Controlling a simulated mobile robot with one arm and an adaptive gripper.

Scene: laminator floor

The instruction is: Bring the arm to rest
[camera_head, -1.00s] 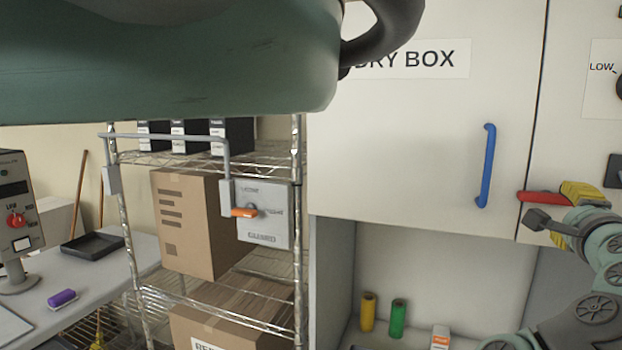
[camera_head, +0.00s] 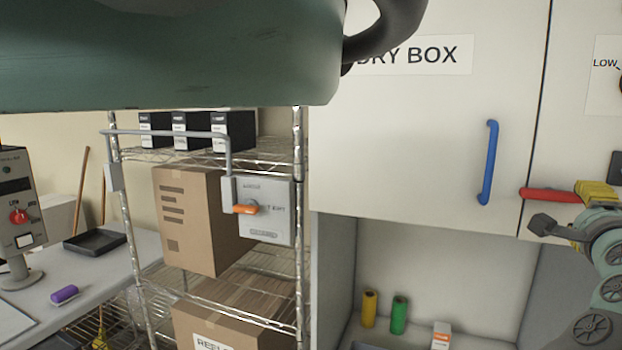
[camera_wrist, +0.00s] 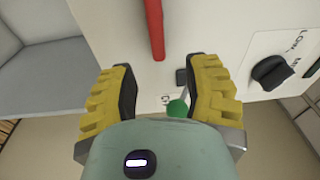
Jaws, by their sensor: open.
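My gripper (camera_head: 572,212) is at the right edge of the head view, beside the right end of a red handle (camera_head: 550,195) on the white cabinet front. In the wrist view my gripper (camera_wrist: 160,75) has its two yellow fingers spread wide, with nothing held between them. The red handle (camera_wrist: 154,28) also shows there, beyond the fingertips and apart from them. My folded arm hangs below the gripper at the lower right of the head view, partly cut off by the frame.
The dry box door (camera_head: 420,130) with its blue handle (camera_head: 488,162) is shut. A guard box (camera_head: 268,225) with an orange lever hangs by the wire shelf. Green (camera_head: 399,316) and yellow (camera_head: 369,309) rolls stand below. A control box (camera_head: 18,200) stands far left.

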